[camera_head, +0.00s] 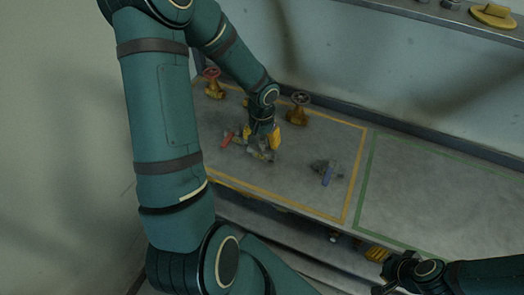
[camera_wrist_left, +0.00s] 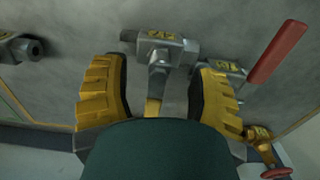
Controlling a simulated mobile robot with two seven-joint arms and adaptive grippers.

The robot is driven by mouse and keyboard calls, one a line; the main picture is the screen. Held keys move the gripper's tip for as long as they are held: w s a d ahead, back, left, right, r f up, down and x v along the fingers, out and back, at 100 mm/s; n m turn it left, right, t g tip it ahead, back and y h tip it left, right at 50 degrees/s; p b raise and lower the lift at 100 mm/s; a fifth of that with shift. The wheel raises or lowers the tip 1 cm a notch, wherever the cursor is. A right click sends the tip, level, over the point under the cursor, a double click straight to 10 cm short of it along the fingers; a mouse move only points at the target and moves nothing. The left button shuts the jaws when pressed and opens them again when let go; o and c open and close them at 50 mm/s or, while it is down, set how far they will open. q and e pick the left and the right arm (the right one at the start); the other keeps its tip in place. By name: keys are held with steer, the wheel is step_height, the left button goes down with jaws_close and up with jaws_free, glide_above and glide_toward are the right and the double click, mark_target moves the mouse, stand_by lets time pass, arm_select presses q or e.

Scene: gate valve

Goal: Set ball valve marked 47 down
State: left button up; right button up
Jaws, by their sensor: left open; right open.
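My left gripper (camera_head: 262,150) is open and points down over the bench among small grey ball valves. In the left wrist view its yellow-padded fingers (camera_wrist_left: 158,98) stand apart on either side of a grey ball valve (camera_wrist_left: 180,52) with a yellow tag; the number is too blurred to read surely. A short yellow strip (camera_wrist_left: 153,106) shows between the fingers, partly hidden by the gripper body. A red-handled valve (camera_head: 227,138) lies just left of the gripper; its handle also shows in the wrist view (camera_wrist_left: 278,52). A blue-handled valve (camera_head: 327,176) stands to the right. My right gripper (camera_head: 381,271) is open, below the bench's front edge.
A yellow line (camera_head: 352,185) borders this area. The green-bordered area (camera_head: 445,205) at right is clear. A wall rises behind.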

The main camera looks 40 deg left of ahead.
arm_select(q)
steer(key=shift+f, duration=0.85)
steer(key=shift+o, duration=0.2)
steer(key=shift+w, duration=0.1)
jaws_close()
steer(key=shift+r, duration=0.1)
